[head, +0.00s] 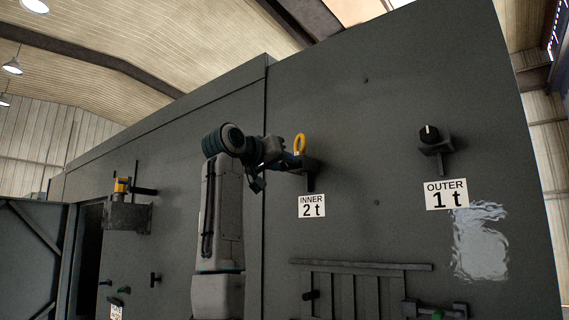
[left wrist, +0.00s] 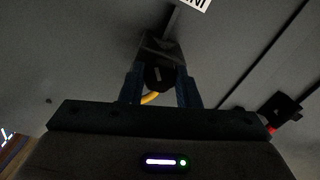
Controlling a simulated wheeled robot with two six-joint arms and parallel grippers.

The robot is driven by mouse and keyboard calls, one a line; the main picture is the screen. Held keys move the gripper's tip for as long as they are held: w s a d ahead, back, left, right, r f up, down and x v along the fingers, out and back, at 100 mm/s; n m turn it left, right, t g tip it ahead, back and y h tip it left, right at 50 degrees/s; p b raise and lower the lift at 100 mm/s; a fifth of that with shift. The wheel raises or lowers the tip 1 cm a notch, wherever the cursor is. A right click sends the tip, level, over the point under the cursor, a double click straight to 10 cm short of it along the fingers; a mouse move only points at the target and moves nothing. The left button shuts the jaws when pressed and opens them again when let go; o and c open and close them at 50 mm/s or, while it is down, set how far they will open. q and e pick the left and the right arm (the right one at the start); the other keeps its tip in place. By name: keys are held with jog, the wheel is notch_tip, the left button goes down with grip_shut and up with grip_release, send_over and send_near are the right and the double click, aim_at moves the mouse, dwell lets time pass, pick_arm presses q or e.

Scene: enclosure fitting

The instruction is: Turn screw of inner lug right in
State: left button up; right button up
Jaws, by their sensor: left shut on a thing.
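The inner lug (head: 312,168) is a dark bracket on the grey enclosure wall, above the label "INNER 2 t" (head: 311,206). A yellow ring (head: 300,143) stands upright at it. My left gripper (head: 284,160) is at the lug's left side. In the left wrist view its two blue fingers are shut on a round black screw knob (left wrist: 158,76) with a pale line across its face. Part of the yellow ring (left wrist: 150,98) shows just below the knob. The screw's thread is hidden. My right gripper is in neither view.
To the right, another lug (head: 436,148) with a black knob stands above the label "OUTER 1 t" (head: 447,194). A grey box (head: 128,217) with a yellow part juts out at left. A barred frame (head: 360,267) is below. The wall around the inner lug is mostly clear.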

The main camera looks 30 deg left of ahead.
pick_arm(q)
jog(key=m, duration=0.4)
jog(key=shift+w+f+p, duration=0.1)
jog(key=shift+p, duration=0.2)
jog(key=shift+m, duration=1.6)
jog(key=o, duration=1)
jog(key=shift+s+r, duration=0.2)
jog(key=shift+s, duration=0.25)
jog(key=shift+s+a+f, duration=0.1)
jog(key=shift+s+f, duration=0.1)
jog(key=shift+s, duration=0.15)
jog(key=s+b, duration=0.1)
jog(key=s, duration=0.2)
jog(key=s+b, duration=0.2)
jog(key=s, duration=0.1)
jog(key=s+b, duration=0.2)
jog(key=s, duration=0.2)
jog(key=shift+a+r, duration=0.2)
jog(key=shift+a, duration=0.15)
